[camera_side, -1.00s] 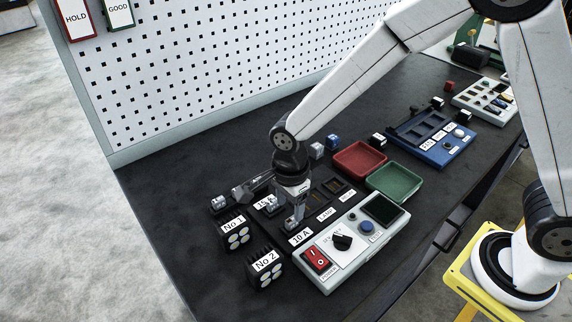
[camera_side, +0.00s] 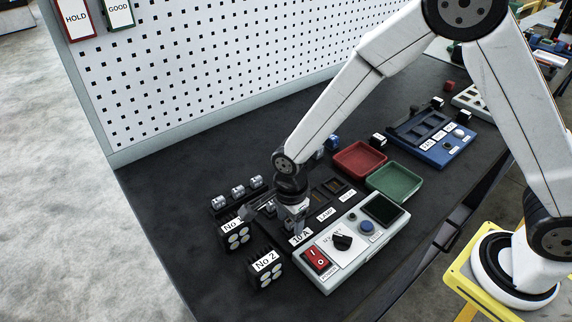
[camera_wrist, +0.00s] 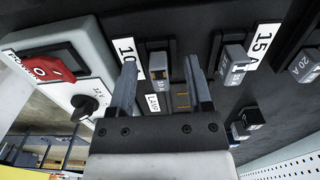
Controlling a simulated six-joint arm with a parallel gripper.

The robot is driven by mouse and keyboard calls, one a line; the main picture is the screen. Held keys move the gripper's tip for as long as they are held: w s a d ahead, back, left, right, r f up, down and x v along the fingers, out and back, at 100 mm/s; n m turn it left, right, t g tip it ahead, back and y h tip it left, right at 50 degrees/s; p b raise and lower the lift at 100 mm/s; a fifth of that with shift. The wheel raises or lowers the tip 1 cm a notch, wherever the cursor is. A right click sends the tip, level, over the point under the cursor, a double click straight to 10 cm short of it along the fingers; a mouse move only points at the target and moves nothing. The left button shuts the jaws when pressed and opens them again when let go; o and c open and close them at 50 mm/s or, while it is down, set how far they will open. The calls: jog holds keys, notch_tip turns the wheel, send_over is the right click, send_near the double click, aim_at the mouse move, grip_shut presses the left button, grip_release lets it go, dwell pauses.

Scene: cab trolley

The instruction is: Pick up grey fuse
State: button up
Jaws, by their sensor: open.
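In the wrist view, my gripper (camera_wrist: 160,64) is open, with one finger on each side of a grey fuse (camera_wrist: 158,66) in the socket beside the 10 A label (camera_wrist: 127,52). I cannot tell whether either finger touches it. In the side view, my gripper (camera_side: 296,226) points down over the 10 A end of the dark fuse panel and hides that fuse. A second grey fuse (camera_wrist: 232,66) stands by the 15 A label (camera_wrist: 262,45). Grey fuses (camera_side: 238,190) stand in a rack behind the lamp blocks; a fuse marked 20 A (camera_wrist: 304,66) is at the wrist view's right edge.
The white control box (camera_side: 325,262) with red switch (camera_side: 317,258) and black knob (camera_side: 342,242) stands close in front. Lamp blocks No 1 (camera_side: 233,237) and No 2 (camera_side: 265,268) are to the left. Red (camera_side: 360,159) and green (camera_side: 394,181) trays lie to the right.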

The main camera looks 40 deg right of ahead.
grip_shut()
jog(key=shift+r, duration=0.15)
dwell(0.4)
jog(key=shift+r, duration=0.8)
jog(key=s+d+r, duration=0.4)
jog(key=s+r, duration=0.7)
jog(key=s, duration=0.2)
jog(key=shift+s+d, duration=0.15)
jog(key=shift+d, duration=0.05)
